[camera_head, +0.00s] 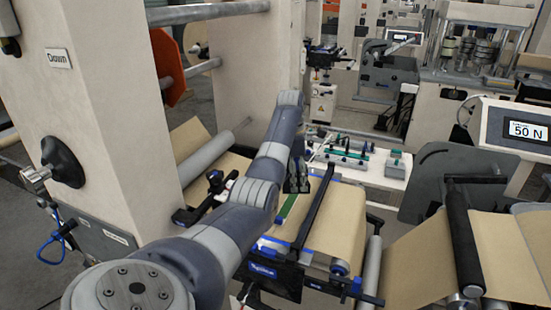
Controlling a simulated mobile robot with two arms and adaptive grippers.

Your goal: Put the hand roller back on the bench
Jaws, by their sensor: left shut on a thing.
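My left arm reaches in from the bottom. My right gripper is not in view.
A black bar (314,207) crosses the web right of the gripper. A cream machine column (95,110) stands at left.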

